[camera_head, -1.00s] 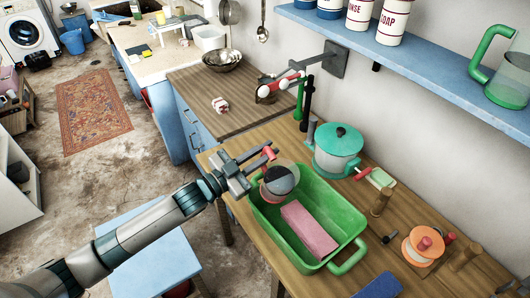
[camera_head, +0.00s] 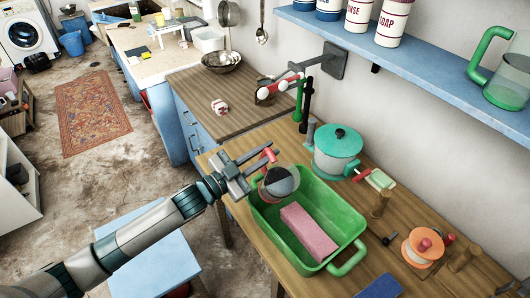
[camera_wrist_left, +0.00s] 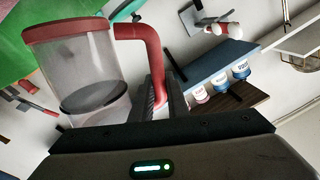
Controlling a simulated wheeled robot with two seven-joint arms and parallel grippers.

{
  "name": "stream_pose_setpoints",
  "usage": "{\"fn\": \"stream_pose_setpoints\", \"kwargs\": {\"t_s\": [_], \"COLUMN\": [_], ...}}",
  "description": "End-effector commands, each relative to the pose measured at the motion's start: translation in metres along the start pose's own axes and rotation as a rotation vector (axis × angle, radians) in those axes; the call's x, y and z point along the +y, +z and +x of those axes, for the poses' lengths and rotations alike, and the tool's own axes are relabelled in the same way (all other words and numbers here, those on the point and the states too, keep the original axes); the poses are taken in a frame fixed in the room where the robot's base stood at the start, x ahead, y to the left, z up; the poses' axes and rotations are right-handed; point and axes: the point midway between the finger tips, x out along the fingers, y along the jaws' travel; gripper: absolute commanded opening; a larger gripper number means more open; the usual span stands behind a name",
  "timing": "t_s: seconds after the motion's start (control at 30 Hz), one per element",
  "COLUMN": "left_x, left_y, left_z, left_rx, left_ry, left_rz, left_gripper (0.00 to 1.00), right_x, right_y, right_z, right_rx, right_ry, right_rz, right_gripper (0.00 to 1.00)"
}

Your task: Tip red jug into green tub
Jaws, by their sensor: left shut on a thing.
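The red jug (camera_head: 279,182) has clear walls, a red rim and a red handle, and dark contents show inside it. My left gripper (camera_head: 264,158) is shut on the jug's red handle. In the left wrist view the jug (camera_wrist_left: 80,65) hangs beside the gripper (camera_wrist_left: 160,95), with a dark layer low in its clear body. The green tub holds a pink block (camera_head: 308,230). The jug hides part of the tub's end. My right gripper is not in view.
A teal lidded pot (camera_head: 337,150) stands right behind the tub. An orange spool (camera_head: 423,247) and wooden pegs stand to the right. A wall shelf (camera_head: 440,80) holds canisters and a green-handled jug (camera_head: 508,80). The brown counter left of the pot is mostly clear.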

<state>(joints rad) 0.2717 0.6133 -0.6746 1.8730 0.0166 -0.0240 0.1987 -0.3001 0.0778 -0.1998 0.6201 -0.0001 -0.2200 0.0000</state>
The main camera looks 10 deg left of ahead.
Motion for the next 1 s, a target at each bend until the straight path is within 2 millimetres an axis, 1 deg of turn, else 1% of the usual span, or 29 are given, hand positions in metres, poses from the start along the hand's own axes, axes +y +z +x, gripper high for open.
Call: {"fn": "stream_pose_setpoints", "kwargs": {"t_s": [0.1, 0.27, 1.0], "left_x": [0.0003, 0.0009, 0.0019], "left_y": [-0.0067, -0.01, -0.0111], "left_z": [0.0002, 0.0, -0.0001], "left_rx": [0.014, 0.022, 0.025], "left_ry": [-0.001, -0.001, -0.001], "left_rz": [0.05, 0.093, 0.108], "left_gripper": [0.0, 0.0, 0.0], "right_x": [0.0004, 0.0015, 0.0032], "right_y": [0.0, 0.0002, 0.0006], "right_z": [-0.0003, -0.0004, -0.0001], "right_rx": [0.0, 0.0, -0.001], "right_ry": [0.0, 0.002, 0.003], "right_rz": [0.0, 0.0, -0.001], "right_gripper": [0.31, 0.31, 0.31]}}
